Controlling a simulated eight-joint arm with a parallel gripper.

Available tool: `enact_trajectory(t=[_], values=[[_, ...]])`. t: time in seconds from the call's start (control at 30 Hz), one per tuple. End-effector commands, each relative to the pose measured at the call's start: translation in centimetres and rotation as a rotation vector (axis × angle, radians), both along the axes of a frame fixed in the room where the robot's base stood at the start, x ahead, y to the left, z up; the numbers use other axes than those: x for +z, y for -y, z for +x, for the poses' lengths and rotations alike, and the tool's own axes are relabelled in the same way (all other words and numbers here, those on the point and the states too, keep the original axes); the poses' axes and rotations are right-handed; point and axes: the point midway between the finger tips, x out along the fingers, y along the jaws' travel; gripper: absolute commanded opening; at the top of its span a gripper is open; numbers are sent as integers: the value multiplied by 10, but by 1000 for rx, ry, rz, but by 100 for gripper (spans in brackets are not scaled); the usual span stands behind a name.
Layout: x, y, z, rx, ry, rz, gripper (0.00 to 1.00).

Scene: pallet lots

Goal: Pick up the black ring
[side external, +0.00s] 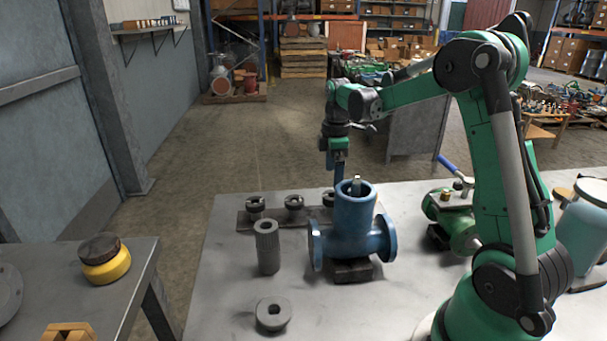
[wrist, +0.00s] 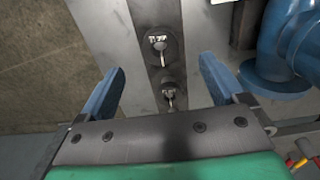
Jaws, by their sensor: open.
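A dark grey ring with a centre hole (side external: 262,317), the closest match to the black ring, lies flat on the grey table near its front edge in the side view. I cannot make it out in the wrist view. My gripper (side external: 339,184) is far behind it, pointing down behind the blue valve body, which may hide its fingertips. In the wrist view my gripper (wrist: 162,70) has its blue fingers wide apart with nothing held. Two slotted dark round pieces (wrist: 160,46) on a plate show between and beyond the fingers.
A dark plate (side external: 275,218) bears slotted round pieces (side external: 293,203). The blue flanged valve body (side external: 353,235) stands to the right. A green machine part (side external: 458,229) is farther right. The table's left front is clear.

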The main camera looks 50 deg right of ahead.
Motion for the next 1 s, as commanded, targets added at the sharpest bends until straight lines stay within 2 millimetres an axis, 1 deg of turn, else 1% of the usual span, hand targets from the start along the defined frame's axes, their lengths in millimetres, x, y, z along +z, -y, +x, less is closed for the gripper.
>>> enact_trajectory(t=[0.1, 0.17, 0.27, 0.3, 0.4, 0.5, 0.57, 0.83, 1.0], values=[[0, -1, 1, -2, 4, 1, 90], [-1, -8, 8, -22, 28, 7, 90], [-5, -38, 38, -117, 132, 45, 90], [-6, -53, 52, -169, 180, 73, 90], [-6, -87, 78, -290, 274, 151, 90], [-6, -107, 92, -367, 321, 208, 90], [-10, -111, 96, -386, 330, 221, 90], [-42, -115, 109, -389, 330, 221, 90], [-54, -117, 113, -388, 330, 221, 90]])
